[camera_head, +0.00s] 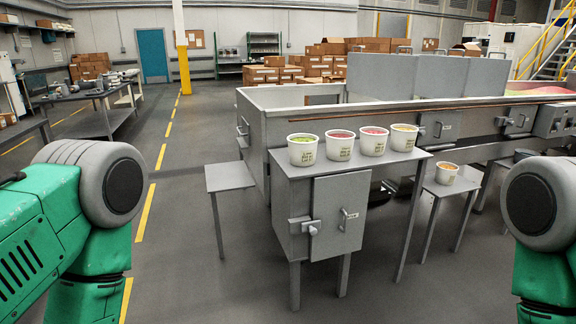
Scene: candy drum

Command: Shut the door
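A small grey metal door (341,213) with a bar handle (346,218) is on the front of a grey cabinet (291,241) right of the picture's middle. Other small panels with handles show on the long grey machine (300,128) behind. My green and grey arm links come in at the left and right edges. Both grippers are out of view, and nothing of mine touches the door.
Several white tubs stand on the cabinet's top, including a green-filled one (303,150). Another tub (446,173) stands on a low side table (454,189). An empty small table (229,176) stands left of the cabinet. The floor in front is clear.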

